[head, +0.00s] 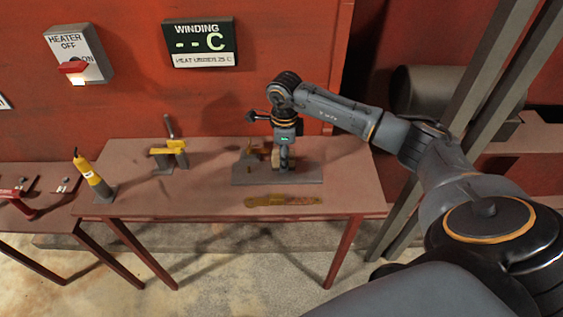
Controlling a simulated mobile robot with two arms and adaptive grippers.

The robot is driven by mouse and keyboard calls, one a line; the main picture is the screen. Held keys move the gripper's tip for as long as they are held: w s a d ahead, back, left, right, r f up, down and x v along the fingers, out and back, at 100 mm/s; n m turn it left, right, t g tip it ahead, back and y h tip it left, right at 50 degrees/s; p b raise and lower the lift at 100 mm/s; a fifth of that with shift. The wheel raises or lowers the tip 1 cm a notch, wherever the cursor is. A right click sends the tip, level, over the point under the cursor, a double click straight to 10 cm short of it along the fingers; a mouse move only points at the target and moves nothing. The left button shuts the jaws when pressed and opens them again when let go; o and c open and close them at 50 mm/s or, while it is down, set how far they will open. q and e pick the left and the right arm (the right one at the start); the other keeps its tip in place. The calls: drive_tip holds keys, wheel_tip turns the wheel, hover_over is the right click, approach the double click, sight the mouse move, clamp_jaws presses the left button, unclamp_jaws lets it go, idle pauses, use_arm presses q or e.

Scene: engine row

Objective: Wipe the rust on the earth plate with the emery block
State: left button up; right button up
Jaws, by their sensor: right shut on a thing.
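My right gripper (285,163) points down over the table and is shut on a small tan block (276,157), which looks like the emery block. The fingers partly hide the block. Beneath it lies a flat grey plate (307,175) with a small upright fitting at its left; I cannot tell if the block touches it. In front of it, a flat yellow strip with rust-brown patches (284,200) lies near the table's front edge. I cannot tell for certain which of these two is the earth plate. My left gripper is not in view.
On the table (210,195), a yellow clamp-like tool (170,150) stands at the back and a yellow-and-grey cylinder (94,178) at the left. A heater switch (77,55) and a winding display (199,43) are on the red wall. The table's right end is clear.

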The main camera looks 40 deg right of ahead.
drive_tip(key=shift+s+d+r+p, duration=0.1)
drive_tip(key=shift+s+r+p, duration=0.1)
drive_tip(key=shift+r, duration=0.3)
drive_tip(key=shift+s+d+r+p, duration=0.1)
drive_tip(key=shift+r+p, duration=0.1)
drive_tip(key=shift+r, duration=0.25)
wheel_tip(320, 180, up, 2)
drive_tip(key=shift+w+a+r+p, duration=0.1)
drive_tip(key=shift+w+a+p, duration=0.05)
drive_tip(key=shift+p, duration=0.5)
drive_tip(key=shift+r+p, duration=0.35)
drive_tip(key=shift+r, duration=0.35)
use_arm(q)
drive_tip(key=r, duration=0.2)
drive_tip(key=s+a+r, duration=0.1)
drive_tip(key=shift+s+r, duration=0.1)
